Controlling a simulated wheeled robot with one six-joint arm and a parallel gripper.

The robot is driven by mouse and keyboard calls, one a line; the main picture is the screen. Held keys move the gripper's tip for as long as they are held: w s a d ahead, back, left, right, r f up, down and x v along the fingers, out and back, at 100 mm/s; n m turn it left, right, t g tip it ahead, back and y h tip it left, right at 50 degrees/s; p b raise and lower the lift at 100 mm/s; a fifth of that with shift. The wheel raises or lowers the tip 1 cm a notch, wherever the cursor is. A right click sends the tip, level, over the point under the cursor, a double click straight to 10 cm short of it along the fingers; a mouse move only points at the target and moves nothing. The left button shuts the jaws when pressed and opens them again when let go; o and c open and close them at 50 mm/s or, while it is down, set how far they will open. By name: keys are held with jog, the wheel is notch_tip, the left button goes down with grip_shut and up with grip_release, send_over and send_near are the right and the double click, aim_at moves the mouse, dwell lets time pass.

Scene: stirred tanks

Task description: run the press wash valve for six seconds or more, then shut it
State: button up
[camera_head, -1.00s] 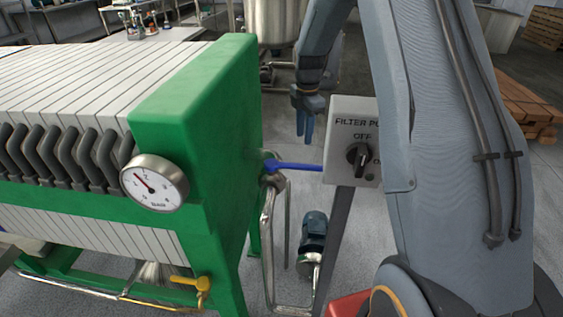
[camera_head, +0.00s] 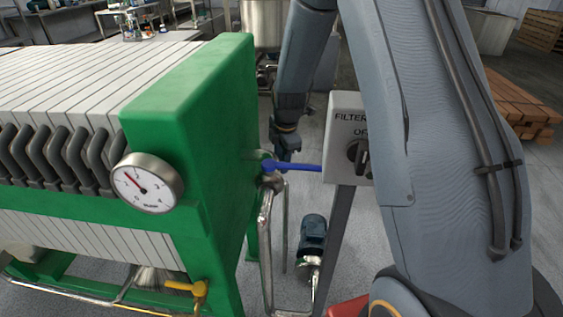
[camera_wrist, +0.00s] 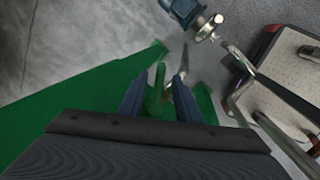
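The filter press (camera_head: 215,115) has a green end frame. A blue lever (camera_head: 295,166) sits on pipework beside that frame, and a yellow lever (camera_head: 185,287) is low at its front. In the wrist view a green lever-like piece (camera_wrist: 158,88) stands between the fingers of my gripper (camera_wrist: 161,78). The fingers look apart, with no clear contact on it. In the head view my gripper (camera_head: 286,150) is lowered beside the press, just behind the blue lever. No label shows which lever is the wash valve.
A grey switch box marked FILTER and OFF (camera_head: 345,120) stands on a post close right of my gripper. A gauge (camera_head: 148,183) is on the press.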

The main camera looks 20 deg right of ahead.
jog(key=shift+f, duration=0.25)
grip_shut()
